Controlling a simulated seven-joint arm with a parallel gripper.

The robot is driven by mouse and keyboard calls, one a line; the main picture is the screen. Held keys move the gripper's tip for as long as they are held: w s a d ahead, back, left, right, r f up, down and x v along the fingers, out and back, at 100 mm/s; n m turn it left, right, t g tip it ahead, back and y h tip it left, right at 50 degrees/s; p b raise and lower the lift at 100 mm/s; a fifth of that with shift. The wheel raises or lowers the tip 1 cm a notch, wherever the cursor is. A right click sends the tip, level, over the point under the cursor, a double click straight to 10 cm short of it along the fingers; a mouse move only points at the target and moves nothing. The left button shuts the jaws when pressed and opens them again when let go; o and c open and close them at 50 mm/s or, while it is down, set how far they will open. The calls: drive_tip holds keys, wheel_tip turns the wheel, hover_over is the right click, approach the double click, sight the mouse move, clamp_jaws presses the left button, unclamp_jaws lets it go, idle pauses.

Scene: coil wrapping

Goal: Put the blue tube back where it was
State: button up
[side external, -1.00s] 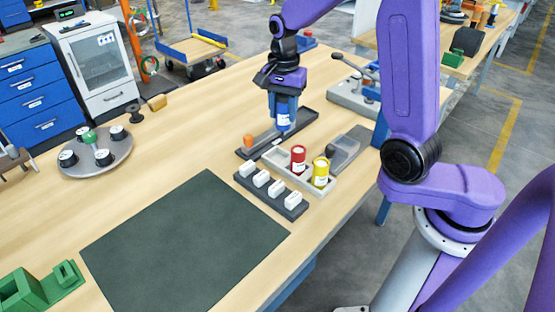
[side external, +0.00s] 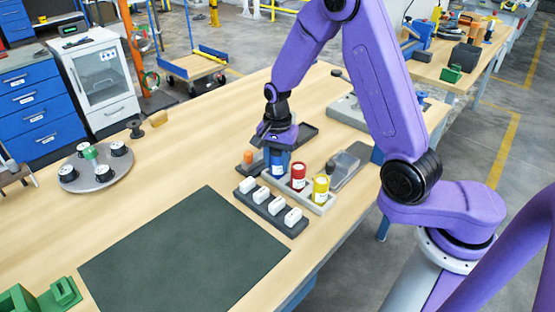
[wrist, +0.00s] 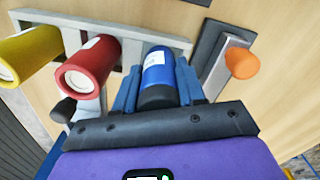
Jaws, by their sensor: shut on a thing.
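The blue tube (side external: 277,168) is between the fingers of my gripper (side external: 279,160), which is shut on it. It stands at the left end of the light grey rack (side external: 318,205), in line with the red tube (side external: 298,177) and the yellow tube (side external: 321,189). In the wrist view the blue tube (wrist: 158,72) is upright between the two blue fingers, at the rack's right end, with the red tube (wrist: 88,66) beside it. Its lower end is partly hidden, so I cannot tell whether it is fully seated.
A dark block with several white pieces (side external: 275,210) lies just in front of the rack. The green mat (side external: 185,255) is clear.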

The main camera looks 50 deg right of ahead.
drive_tip(key=shift+f, duration=0.15)
drive_tip(key=o, duration=1.1)
drive_tip(key=shift+c, duration=0.2)
wheel_tip(320, 180, up, 12)
drive_tip(key=shift+r, duration=0.2)
drive_tip(key=shift+a, duration=0.1)
